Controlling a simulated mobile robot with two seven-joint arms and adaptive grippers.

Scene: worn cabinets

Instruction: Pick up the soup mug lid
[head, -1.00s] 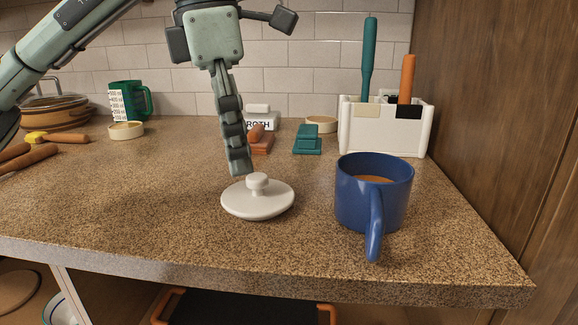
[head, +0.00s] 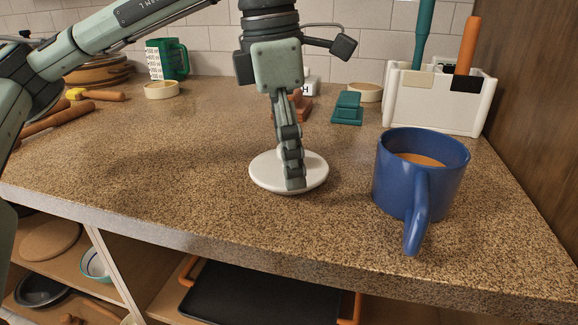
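The soup mug lid (head: 263,174) is a round white disc lying flat on the speckled counter, left of the mug. My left gripper (head: 294,178) points down over the lid, its fingertips in front of the lid's middle. The fingers are seen edge-on and hide most of the knob. I cannot tell whether they are open, shut or touching the knob. The blue mug (head: 396,186) stands upright with brown soup in it and its handle toward me. My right gripper is not in view.
A white utensil holder (head: 438,100) stands behind the mug near the wooden side panel (head: 530,100). A teal stapler-like object (head: 347,107) lies behind the lid. The counter (head: 170,150) left of the lid is clear. A black tray (head: 270,295) sits on the shelf below.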

